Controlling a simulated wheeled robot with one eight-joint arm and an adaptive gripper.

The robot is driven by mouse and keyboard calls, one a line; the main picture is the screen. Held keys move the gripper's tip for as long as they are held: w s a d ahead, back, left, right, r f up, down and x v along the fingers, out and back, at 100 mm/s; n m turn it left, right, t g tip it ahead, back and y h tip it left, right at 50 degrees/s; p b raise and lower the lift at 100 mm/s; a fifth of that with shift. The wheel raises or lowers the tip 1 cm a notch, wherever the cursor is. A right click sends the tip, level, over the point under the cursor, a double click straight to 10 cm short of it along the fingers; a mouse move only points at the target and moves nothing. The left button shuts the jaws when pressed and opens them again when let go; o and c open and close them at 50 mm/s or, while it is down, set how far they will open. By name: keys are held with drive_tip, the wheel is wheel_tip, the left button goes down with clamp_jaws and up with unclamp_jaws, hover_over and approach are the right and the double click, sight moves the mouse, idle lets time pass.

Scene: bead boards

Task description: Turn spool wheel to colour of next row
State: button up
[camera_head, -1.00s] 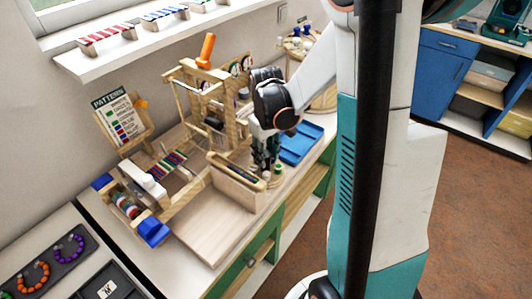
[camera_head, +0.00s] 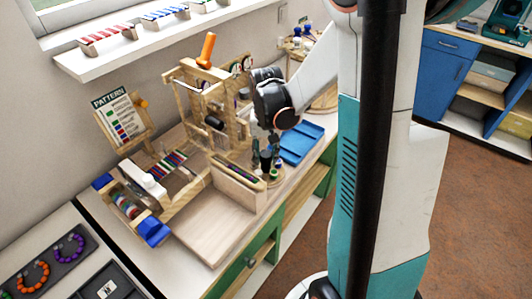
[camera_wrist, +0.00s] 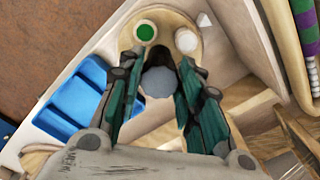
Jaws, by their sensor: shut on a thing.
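The spool wheel (camera_wrist: 203,20) is a round wooden disc, seen from above in the wrist view. A green spool (camera_wrist: 145,32) and a pale white spool (camera_wrist: 187,41) stand near its far rim. My gripper (camera_wrist: 158,88) is shut on a grey-topped, dark knob (camera_wrist: 157,82) on the wheel, with a finger on each side. The fingers hide the near part of the wheel. In the head view my gripper (camera_head: 265,158) is at the wheel, right of a wooden box.
A blue tray (camera_head: 301,143) lies close to the right of my gripper. A wooden frame with an orange handle (camera_head: 206,50) rises behind. A bead loom with striped rows (camera_head: 165,166) is at left. A bare wooden board (camera_head: 212,225) lies in front.

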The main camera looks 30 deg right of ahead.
idle(0.5)
drive_tip(key=o, duration=1.1)
drive_tip(key=shift+c, duration=0.2)
drive_tip(key=shift+r, duration=0.1)
wheel_tip(320, 180, up, 12)
